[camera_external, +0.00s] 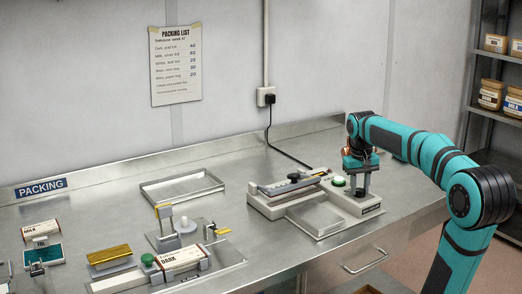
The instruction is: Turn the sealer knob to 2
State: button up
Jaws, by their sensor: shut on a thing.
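The sealer (266,208) is a pale machine on the steel bench, with a grey hinged bar and a black handle along its back. A green button (338,181) sits on the control box at its right end. My gripper (361,192) points down over this control box, just right of the green button. Its dark fingers are shut on the sealer knob, which they mostly hide. The knob's dial marks and setting cannot be read from here.
A black cable runs from the sealer to a wall socket (266,96). An empty metal tray (183,199) lies left of the sealer. A fixture holding a DARK box (180,258) stands at the front left. Shelves with jars are at the right. Bench right of the sealer is clear.

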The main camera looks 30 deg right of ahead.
jog(key=shift+m, duration=1.9)
jog(key=o, duration=1)
jog(key=shift+c, duration=0.2)
jog(key=shift+r, duration=0.1)
notch_tip(320, 180, up, 17)
jog(key=shift+w+a, duration=0.3)
